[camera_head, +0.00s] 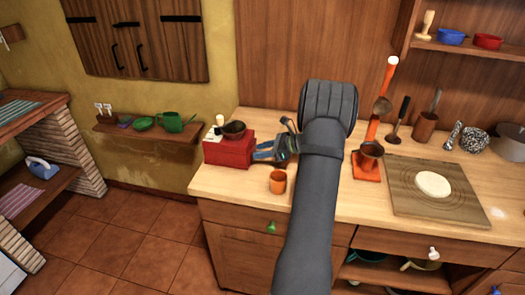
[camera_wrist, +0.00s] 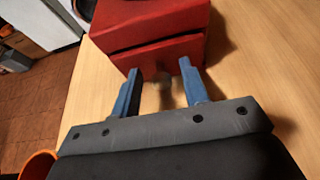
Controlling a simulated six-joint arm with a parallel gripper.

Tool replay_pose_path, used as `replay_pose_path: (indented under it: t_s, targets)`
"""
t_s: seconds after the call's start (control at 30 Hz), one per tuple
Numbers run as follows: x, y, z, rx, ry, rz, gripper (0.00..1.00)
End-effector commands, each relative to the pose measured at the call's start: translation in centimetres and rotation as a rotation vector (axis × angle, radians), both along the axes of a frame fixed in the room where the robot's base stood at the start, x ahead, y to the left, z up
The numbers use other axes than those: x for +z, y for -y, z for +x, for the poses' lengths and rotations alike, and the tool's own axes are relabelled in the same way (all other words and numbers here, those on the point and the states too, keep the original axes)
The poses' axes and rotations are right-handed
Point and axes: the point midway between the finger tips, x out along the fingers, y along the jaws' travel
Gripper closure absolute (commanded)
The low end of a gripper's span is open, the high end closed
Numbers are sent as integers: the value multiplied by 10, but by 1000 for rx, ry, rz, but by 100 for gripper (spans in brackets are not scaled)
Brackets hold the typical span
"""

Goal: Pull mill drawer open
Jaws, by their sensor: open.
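The red mill (camera_head: 228,151) stands on the wooden counter at the left, with a dark bowl-like top and a pale knob above. In the wrist view the red mill body (camera_wrist: 150,18) fills the upper part. The drawer front (camera_wrist: 150,56) lies below a dark gap line, and a small blurred knob (camera_wrist: 165,88) sticks out from it. My gripper (camera_head: 262,151) is just right of the mill. In the wrist view its blue fingers (camera_wrist: 160,68) are open, one on each side of the knob, with space between. Whether the fingertips touch the drawer front is unclear.
An orange cup (camera_head: 277,183) stands close to my gripper on the near side. An orange stand (camera_head: 367,167) and a board (camera_head: 440,200) with white dough are farther right. Bare counter (camera_wrist: 260,60) lies right of the mill in the wrist view.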

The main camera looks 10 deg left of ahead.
Motion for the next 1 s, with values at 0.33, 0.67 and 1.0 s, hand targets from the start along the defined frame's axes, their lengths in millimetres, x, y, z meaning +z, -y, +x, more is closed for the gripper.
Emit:
replay_pose_path:
  t_s: [0.33,0.67,1.0]
  targets:
    - [0,0,0,0,0,0,98]
    - [0,22,1,-4,-2,1,100]
    - [0,68,0,0,-1,1,100]
